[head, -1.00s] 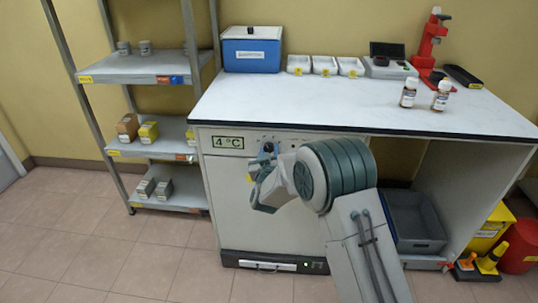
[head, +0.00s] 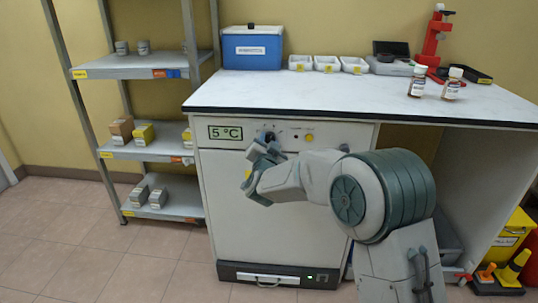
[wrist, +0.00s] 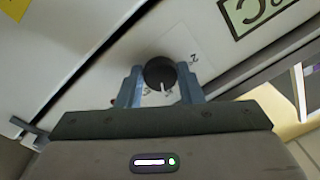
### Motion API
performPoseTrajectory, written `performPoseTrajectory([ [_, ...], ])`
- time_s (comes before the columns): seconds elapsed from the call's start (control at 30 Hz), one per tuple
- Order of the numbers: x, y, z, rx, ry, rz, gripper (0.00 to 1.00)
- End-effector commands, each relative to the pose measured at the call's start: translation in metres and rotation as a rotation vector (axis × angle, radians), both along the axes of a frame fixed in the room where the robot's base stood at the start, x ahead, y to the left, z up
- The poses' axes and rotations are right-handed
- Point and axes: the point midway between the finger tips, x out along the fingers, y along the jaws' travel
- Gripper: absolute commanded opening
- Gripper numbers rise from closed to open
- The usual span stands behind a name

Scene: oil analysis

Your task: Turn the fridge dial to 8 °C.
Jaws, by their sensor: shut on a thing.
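The fridge (head: 230,190) stands under the bench at the left. Its display (head: 226,133) reads 5 °C in the head view. The black dial (wrist: 160,73) sits on the fridge's top panel, and a white pointer mark shows on it in the wrist view. My gripper (wrist: 161,88) has its two blue fingers on either side of the dial, shut on it. In the head view my gripper (head: 265,150) covers part of the dial. The printed marks around the dial are partly hidden by the fingers.
The bench top (head: 340,92) overhangs the panel. A shelf rack (head: 150,150) stands to the left. Brown bottles (head: 417,82) stand on the bench at right.

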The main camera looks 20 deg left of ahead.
Motion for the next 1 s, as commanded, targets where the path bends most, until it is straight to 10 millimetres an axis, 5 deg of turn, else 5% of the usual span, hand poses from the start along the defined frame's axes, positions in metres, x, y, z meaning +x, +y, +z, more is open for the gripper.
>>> performPoseTrajectory([
  [0.5,0.0001,0.0010,-0.0020,0.442,0.103,0.000,0.10],
  [1.0,0.0000,0.0016,0.0012,0.635,0.151,-0.001,0.10],
])
